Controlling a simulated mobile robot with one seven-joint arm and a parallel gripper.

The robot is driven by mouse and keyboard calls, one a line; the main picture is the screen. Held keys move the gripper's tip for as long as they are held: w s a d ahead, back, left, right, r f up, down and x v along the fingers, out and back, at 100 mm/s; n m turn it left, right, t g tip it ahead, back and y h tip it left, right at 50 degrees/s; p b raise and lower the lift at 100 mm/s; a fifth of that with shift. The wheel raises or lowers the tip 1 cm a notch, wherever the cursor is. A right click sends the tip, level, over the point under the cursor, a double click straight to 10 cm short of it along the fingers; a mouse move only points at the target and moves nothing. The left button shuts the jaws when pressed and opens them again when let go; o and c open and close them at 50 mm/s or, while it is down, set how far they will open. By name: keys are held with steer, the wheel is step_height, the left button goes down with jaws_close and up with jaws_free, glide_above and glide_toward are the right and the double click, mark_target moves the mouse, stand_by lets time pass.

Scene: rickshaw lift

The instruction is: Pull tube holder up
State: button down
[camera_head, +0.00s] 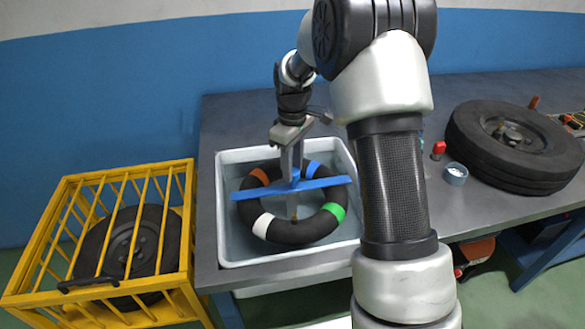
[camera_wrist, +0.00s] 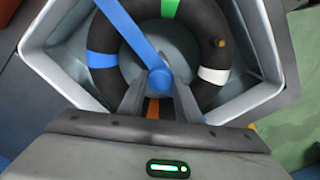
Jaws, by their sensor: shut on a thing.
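The tube holder (camera_head: 325,183) is a blue bar with a round knob at its middle, lying across the black tube (camera_head: 291,233). The tube has orange, blue, green and white bands and sits in a white basin (camera_head: 228,247). My gripper (camera_head: 291,176) points down over the basin and is shut on the holder's knob. In the wrist view the blue knob (camera_wrist: 160,80) is between my fingertips, and the holder's bar runs up and left from it. The tube (camera_wrist: 210,38) shows around it. Part of the tube's far side is hidden by my fingers.
The basin stands on a grey workbench (camera_head: 233,118). A yellow cage (camera_head: 66,192) holding a wheel (camera_head: 120,250) stands at the left. A large tyre (camera_head: 513,150) lies on the bench at the right, near a small round tin (camera_head: 455,174). A blue wall is behind.

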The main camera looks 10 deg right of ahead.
steer(key=shift+w+r, duration=0.1)
steer(key=shift+r, duration=0.2)
steer(key=c, duration=1.4)
jaws_free()
steer(key=shift+o, duration=0.5)
step_height(320, 180, up, 17)
steer(key=p, duration=0.2)
steer(key=shift+r, duration=0.2)
